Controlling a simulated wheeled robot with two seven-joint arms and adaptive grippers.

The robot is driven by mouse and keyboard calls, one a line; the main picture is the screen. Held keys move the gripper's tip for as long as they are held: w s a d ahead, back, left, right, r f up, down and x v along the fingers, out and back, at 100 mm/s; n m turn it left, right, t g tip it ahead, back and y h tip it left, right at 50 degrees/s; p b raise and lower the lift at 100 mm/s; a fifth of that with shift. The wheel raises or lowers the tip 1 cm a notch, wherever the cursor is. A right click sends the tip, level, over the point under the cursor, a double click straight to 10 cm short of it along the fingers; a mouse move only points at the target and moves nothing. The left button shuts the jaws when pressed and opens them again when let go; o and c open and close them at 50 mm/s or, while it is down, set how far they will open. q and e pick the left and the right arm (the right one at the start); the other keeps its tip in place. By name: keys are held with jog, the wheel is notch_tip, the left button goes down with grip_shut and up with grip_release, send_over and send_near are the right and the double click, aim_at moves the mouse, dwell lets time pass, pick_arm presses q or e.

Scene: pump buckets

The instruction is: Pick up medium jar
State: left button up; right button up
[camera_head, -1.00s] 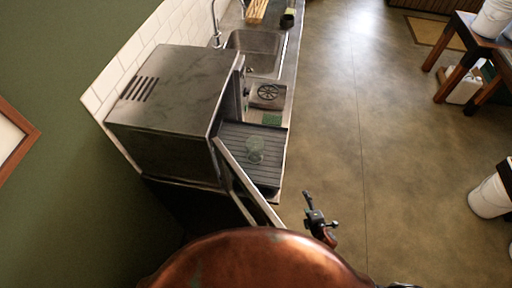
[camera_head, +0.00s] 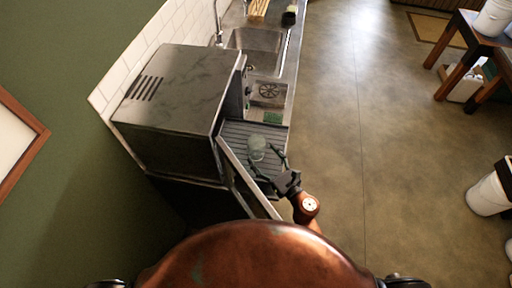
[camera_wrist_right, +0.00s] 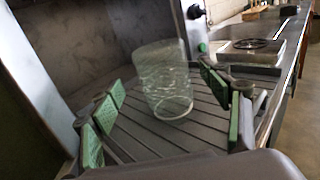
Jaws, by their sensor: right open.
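A clear glass jar (camera_head: 256,146) stands upright on the ribbed drain tray (camera_head: 233,134) beside the open-doored metal machine. It also shows in the right wrist view (camera_wrist_right: 163,88), standing on the slatted surface. My right gripper (camera_head: 267,163) is open, with its fingers spread on the near side of the jar. In the right wrist view the green-padded fingers (camera_wrist_right: 168,118) lie to either side of the jar, with gaps between pads and glass. My left gripper is not in view.
The machine (camera_head: 180,95) stands left of the tray, and its open door (camera_head: 240,180) hangs close to my right gripper. A sink (camera_head: 262,45) and a round drain or burner (camera_head: 268,91) lie beyond. A white bucket (camera_head: 488,195) stands on the open floor at right.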

aim_at(256, 145)
jog(key=x, duration=0.2)
jog(key=p+x, duration=0.1)
jog(key=x, duration=0.1)
jog(key=shift+w+r, duration=0.25)
jog(key=shift+w, duration=0.15)
jog(key=shift+w+a+f, duration=0.1)
jog(key=shift+w+a, duration=0.2)
jog(key=shift+w, duration=0.05)
jog(key=c, duration=1.4)
